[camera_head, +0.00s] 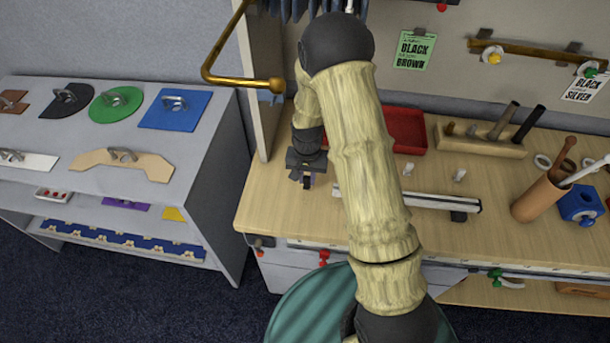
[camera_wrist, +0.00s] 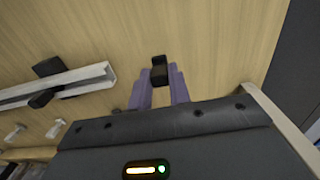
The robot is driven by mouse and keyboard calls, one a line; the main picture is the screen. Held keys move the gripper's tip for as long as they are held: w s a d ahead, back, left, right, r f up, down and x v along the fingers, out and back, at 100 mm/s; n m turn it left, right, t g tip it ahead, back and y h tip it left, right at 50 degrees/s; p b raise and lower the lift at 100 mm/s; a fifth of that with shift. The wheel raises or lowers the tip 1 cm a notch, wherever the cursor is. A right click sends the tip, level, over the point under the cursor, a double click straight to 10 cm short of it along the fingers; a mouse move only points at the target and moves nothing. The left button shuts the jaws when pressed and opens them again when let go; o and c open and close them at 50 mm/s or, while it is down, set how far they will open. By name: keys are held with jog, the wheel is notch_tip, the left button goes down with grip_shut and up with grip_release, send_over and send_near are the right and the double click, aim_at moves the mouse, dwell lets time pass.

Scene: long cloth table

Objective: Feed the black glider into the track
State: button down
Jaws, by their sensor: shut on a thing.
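My gripper (camera_head: 308,178) is at the left part of the wooden bench top in the head view. In the wrist view its purple fingers (camera_wrist: 159,88) are shut on the small black glider (camera_wrist: 160,70), which sticks out past the fingertips. The glider also shows as a small dark piece in the head view (camera_head: 306,184). The pale metal track (camera_head: 432,201) lies to the right of my gripper, its middle hidden behind my arm. In the wrist view the track (camera_wrist: 88,79) is on the left, and its near end is apart from the glider.
Black blocks (camera_wrist: 48,67) sit at the track's sides. Small white pegs (camera_head: 460,174) stand behind it. A red tray (camera_head: 407,130), a wooden tool block (camera_head: 480,142) and a tool cup (camera_head: 538,200) stand farther right. A brass rod (camera_head: 240,81) juts out at upper left.

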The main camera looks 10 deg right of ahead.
jog(key=shift+s+d, duration=0.3)
jog(key=shift+d, duration=0.55)
jog(key=shift+s+d, duration=0.25)
jog(key=shift+d, duration=0.55)
jog(key=shift+s+d, duration=0.3)
jog(key=shift+d, duration=0.55)
jog(key=shift+w, duration=0.1)
jog(key=shift+a, duration=0.1)
jog(key=shift+s+d, duration=0.5)
jog(key=shift+d, duration=1)
jog(key=shift+s+d, duration=0.55)
jog(key=shift+d, duration=1)
jog(key=shift+s+d, duration=0.5)
jog(key=shift+d, duration=1)
jog(key=c, duration=1.2)
grip_release()
jog(key=shift+c, duration=0.2)
